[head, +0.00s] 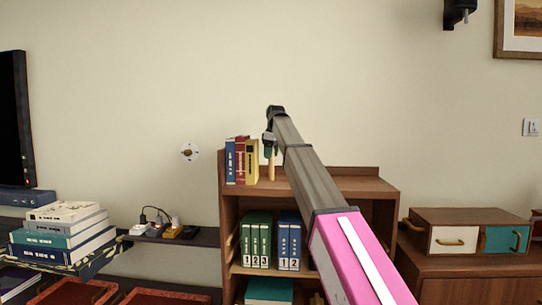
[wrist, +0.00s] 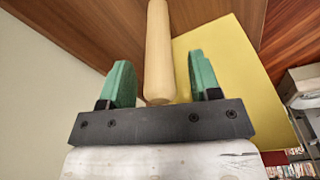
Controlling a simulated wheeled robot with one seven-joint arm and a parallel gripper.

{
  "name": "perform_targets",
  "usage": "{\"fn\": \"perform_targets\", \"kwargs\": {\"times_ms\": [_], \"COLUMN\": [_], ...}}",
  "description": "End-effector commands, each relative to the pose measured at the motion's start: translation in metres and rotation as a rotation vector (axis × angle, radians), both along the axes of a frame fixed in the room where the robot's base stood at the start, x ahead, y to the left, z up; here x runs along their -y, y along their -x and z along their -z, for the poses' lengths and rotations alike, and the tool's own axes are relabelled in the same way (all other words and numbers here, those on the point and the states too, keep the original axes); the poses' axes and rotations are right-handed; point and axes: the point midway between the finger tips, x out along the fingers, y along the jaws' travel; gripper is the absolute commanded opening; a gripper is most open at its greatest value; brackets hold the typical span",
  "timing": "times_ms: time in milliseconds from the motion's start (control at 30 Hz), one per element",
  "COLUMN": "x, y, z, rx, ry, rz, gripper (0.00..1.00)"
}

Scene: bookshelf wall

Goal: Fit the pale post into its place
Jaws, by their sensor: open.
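The pale post (head: 274,166) stands upright on top of the bookcase, just right of the yellow book (head: 252,162). It also shows in the wrist view as a light wooden rod (wrist: 158,45) with a rounded near end. My gripper (head: 270,152) is at the post, seen from behind my arm. In the wrist view its green fingers (wrist: 160,72) are open, one on each side of the post, with gaps between them and it. The post's far end is out of the wrist view. The post's place cannot be made out.
Blue and red books (head: 236,162) stand beside the yellow one. The bookcase top (head: 345,184) is bare to the right, partly behind my arm. Green binders (head: 256,240) and blue binders (head: 289,240) fill the shelf below. A drawer box (head: 470,218) sits on the right cabinet.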

Motion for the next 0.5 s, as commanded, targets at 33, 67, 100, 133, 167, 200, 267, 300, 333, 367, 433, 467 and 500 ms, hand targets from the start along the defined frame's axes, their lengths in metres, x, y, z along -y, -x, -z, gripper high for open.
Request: {"fn": "perform_targets", "kwargs": {"times_ms": [33,67,100,133,167,200,267,300,333,367,433,467,500], "x": [0.000,0.001,0.001,0.002,0.002,0.003,0.004,0.005,0.005,0.006,0.008,0.008,0.009], "y": [-0.001,-0.001,-0.001,0.000,0.000,0.000,0.000,0.000,0.000,0.000,0.001,0.001,0.002], "z": [-0.005,-0.008,-0.013,-0.017,-0.021,-0.027,-0.037,-0.045,-0.051,-0.057,-0.070,-0.075,-0.082], "rx": [0.001,0.001,0.002,0.002,0.002,0.001,0.001,0.001,0.003,0.003,0.001,0.001,0.002], "ry": [-0.001,-0.001,0.000,0.000,0.000,-0.001,-0.001,-0.001,-0.001,-0.001,-0.001,-0.001,0.000], "rz": [0.000,0.000,0.000,0.000,0.000,0.000,0.000,0.000,0.000,0.000,0.000,0.000,0.000], "gripper": [0.57,0.57,0.57,0.57,0.57,0.57,0.57,0.57,0.57,0.57,0.57,0.57,0.57]}}
